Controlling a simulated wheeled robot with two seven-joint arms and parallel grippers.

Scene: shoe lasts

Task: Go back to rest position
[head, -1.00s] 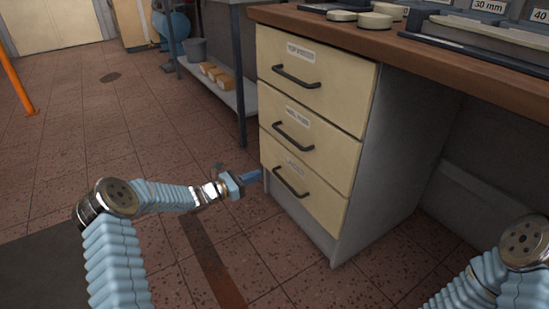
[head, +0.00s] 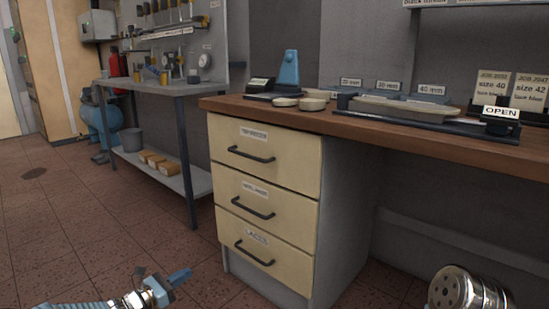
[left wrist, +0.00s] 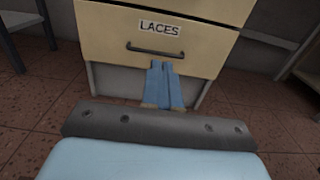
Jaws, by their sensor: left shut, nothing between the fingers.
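My left gripper (head: 180,276) is low at the bottom left of the head view, left of the drawer cabinet (head: 345,215). Its blue fingers are together and empty. In the left wrist view the left gripper (left wrist: 164,70) points at the bottom drawer (left wrist: 105,32), labelled LACES, with the fingertips just below its dark handle in the picture. Whether they touch the drawer cannot be told. All three drawers look shut. Part of my right arm (head: 465,290) shows at the bottom right of the head view; the right gripper is out of view.
A metal shelf table (head: 160,87) stands at the left. The floor in front is clear.

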